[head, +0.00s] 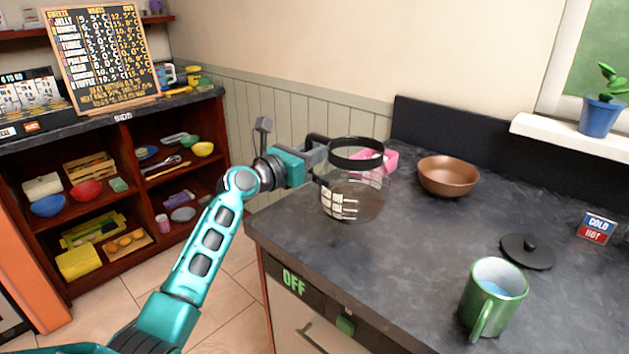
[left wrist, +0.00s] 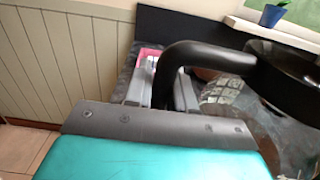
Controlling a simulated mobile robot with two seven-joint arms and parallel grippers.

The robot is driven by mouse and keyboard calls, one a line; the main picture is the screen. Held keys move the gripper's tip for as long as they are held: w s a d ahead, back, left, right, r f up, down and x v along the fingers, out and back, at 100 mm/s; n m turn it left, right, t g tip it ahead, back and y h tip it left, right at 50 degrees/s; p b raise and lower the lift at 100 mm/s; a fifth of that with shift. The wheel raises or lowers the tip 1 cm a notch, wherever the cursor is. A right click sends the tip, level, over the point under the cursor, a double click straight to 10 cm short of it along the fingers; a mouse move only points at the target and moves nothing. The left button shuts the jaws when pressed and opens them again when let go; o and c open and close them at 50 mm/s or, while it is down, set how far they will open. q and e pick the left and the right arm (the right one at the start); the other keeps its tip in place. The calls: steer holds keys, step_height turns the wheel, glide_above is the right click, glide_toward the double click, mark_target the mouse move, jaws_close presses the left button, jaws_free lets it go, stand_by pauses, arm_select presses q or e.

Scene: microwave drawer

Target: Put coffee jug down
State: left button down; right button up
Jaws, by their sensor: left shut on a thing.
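The coffee jug (head: 352,196) is clear glass with a black rim, a black handle and white markings. It is upright over the left end of the dark counter (head: 420,250); I cannot tell whether its base touches the top. My left gripper (head: 318,152) is at the jug's left side, shut on its handle. In the left wrist view the black handle (left wrist: 205,55) curves up from between the fingers (left wrist: 162,92), and part of the glass jug (left wrist: 225,95) shows at right. My right gripper is not in view.
A pink object (head: 388,158) lies behind the jug. A brown bowl (head: 448,175) stands to its right. A green mug (head: 493,297) and a black lid (head: 527,251) are at the front right. The counter's middle is clear. Shelves (head: 130,170) stand at left.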

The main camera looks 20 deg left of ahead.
arm_select(q)
steer(key=shift+f+b, duration=1.15)
steer(key=shift+f, duration=1.6)
steer(key=c, duration=1.4)
jaws_free()
steer(key=shift+f, duration=0.25)
steer(key=o, duration=0.4)
steer(key=shift+r, duration=0.1)
steer(key=shift+o, duration=0.2)
steer(key=shift+s+r, duration=0.1)
steer(key=shift+r, duration=0.05)
steer(key=p+v, duration=0.1)
steer(key=v, duration=1.1)
